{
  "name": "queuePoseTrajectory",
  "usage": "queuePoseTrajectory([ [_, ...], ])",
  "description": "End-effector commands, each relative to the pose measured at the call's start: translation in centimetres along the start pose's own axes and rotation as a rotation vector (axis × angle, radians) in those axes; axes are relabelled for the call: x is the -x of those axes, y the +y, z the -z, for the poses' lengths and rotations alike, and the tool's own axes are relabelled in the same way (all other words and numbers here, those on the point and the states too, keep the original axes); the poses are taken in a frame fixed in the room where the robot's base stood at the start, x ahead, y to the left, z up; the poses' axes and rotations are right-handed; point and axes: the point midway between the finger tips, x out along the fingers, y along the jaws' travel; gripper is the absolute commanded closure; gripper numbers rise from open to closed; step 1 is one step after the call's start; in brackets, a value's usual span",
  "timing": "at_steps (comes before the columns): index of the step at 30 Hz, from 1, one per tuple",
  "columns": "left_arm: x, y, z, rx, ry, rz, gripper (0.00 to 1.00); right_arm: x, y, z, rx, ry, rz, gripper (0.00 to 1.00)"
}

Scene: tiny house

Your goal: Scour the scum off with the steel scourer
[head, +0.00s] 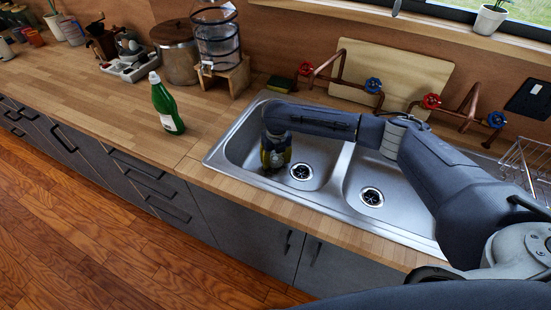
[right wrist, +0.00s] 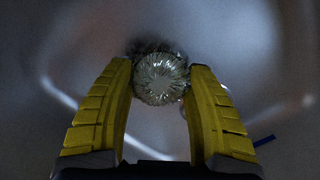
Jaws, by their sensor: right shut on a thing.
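My right gripper (head: 275,160) reaches down into the left basin of the steel sink (head: 330,151), near that basin's drain (head: 301,172). In the right wrist view its yellow fingers are shut on the steel scourer (right wrist: 161,80), a round, shiny, coiled metal ball between the fingertips. The scourer is hidden behind the gripper in the head view. Past it, the basin surface is dim and blurred, so I cannot make out the scum for certain or tell whether the scourer touches the basin. My left gripper is not in view.
A green bottle (head: 166,104) stands on the wooden counter left of the sink. Copper pipes with red and blue valves (head: 373,86) run behind the sink. A wire rack (head: 525,160) stands at the right.

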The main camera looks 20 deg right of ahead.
Motion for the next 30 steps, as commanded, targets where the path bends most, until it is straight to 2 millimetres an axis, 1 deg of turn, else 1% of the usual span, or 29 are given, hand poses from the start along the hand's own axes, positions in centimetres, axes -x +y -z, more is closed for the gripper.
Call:
queuePoseTrajectory([
  [15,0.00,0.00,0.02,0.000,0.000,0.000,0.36,-0.01,0.00,0.00,0.000,0.000,0.000,0.82],
  [30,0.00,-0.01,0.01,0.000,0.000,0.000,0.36,-0.54,0.02,0.03,0.000,0.000,0.000,0.82],
])
